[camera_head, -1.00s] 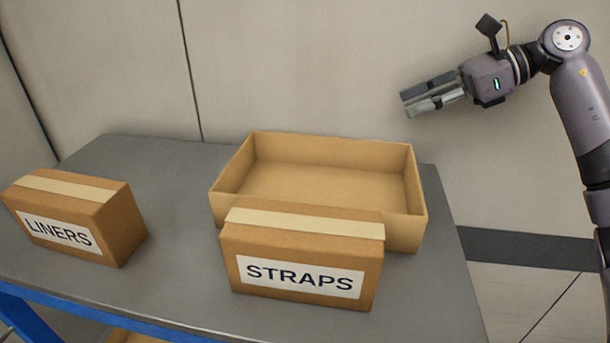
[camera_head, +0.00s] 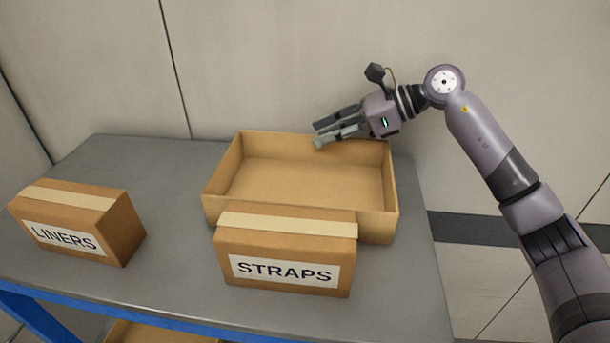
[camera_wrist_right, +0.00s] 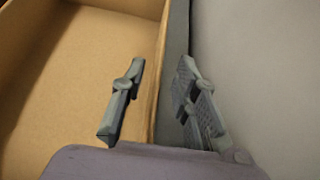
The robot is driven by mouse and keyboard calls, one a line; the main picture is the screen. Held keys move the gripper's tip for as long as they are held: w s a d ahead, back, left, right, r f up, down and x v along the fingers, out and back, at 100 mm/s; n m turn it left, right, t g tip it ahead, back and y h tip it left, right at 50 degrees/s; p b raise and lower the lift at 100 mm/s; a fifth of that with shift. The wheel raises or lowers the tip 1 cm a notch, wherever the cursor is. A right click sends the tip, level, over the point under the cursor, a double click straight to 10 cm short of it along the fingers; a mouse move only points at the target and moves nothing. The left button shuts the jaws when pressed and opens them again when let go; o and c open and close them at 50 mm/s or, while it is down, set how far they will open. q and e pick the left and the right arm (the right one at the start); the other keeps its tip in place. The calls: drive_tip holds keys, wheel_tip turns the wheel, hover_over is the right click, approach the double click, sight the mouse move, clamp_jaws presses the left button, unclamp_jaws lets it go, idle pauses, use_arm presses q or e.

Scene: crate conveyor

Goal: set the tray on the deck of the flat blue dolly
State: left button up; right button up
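The tray (camera_head: 378,223) is an open, shallow brown cardboard box on the grey table, behind the STRAPS box. It also shows in the right wrist view (camera_wrist_right: 70,95), empty where visible. My right gripper (camera_head: 318,133) is above the tray's far right part, near its back rim. In the right wrist view my right gripper (camera_wrist_right: 160,70) is open, with one finger over the tray's inside and the other beyond its wall. The wall's edge runs between the fingers, and nothing is held. The blue dolly and my left gripper are not in view.
A closed box marked STRAPS (camera_head: 285,270) stands close in front of the tray. A closed box marked LINERS (camera_head: 75,225) stands at the left of the grey table (camera_head: 165,180). A bare wall (camera_head: 260,60) rises behind. The table is clear between the LINERS box and the tray.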

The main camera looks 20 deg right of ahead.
drive_tip(key=shift+w+a+f, duration=0.25)
drive_tip(key=shift+a, duration=0.4)
drive_tip(key=shift+d, duration=0.1)
drive_tip(key=shift+c, duration=0.8)
clamp_jaws()
